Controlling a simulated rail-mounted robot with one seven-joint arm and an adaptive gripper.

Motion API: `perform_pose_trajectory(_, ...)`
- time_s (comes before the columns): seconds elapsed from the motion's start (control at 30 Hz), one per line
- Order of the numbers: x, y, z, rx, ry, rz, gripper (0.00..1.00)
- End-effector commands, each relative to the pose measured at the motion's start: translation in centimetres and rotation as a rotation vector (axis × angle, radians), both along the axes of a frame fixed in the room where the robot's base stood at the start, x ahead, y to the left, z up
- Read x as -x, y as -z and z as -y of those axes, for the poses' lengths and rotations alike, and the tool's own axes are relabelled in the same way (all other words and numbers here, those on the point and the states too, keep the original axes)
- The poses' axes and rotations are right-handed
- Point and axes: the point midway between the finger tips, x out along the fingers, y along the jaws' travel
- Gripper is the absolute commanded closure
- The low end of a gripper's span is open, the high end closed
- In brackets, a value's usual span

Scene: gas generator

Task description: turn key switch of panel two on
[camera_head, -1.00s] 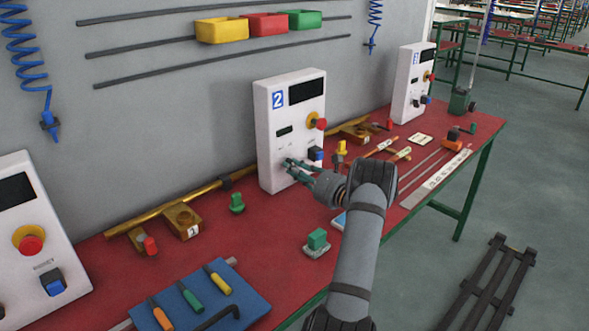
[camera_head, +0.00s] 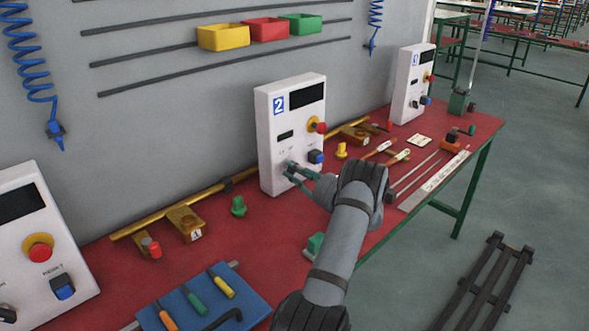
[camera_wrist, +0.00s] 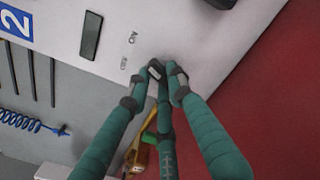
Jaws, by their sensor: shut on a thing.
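Panel two (camera_head: 268,138) is an upright white box marked with a blue "2" label, standing on the red table by the grey wall. It carries a dark display, a red emergency button (camera_head: 319,127) on a yellow base and a blue button (camera_head: 316,156). My gripper (camera_head: 289,170) reaches its lower left front. In the wrist view, the green fingers of my gripper (camera_wrist: 164,75) close around a small dark key switch (camera_wrist: 156,69) on the white face. Most of the switch is hidden by the fingertips, and its turned position is hard to tell.
Another white panel (camera_head: 20,235) stands at the near left and one more (camera_head: 408,90) at the far right. A blue tool mat (camera_head: 245,300), a green knob (camera_head: 238,206) and brass parts (camera_head: 184,220) lie on the red table (camera_head: 120,285).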

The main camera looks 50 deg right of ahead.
Motion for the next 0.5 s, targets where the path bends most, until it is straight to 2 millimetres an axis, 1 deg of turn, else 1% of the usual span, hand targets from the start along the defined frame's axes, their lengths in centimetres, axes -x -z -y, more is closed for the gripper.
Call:
perform_pose_trajectory(0.2,0.02,-0.12,0.01,-0.103,0.001,0.016,1.0)
perform_pose_trajectory(0.5,-0.01,-0.1,0.0,-0.158,0.0,0.025,1.0)
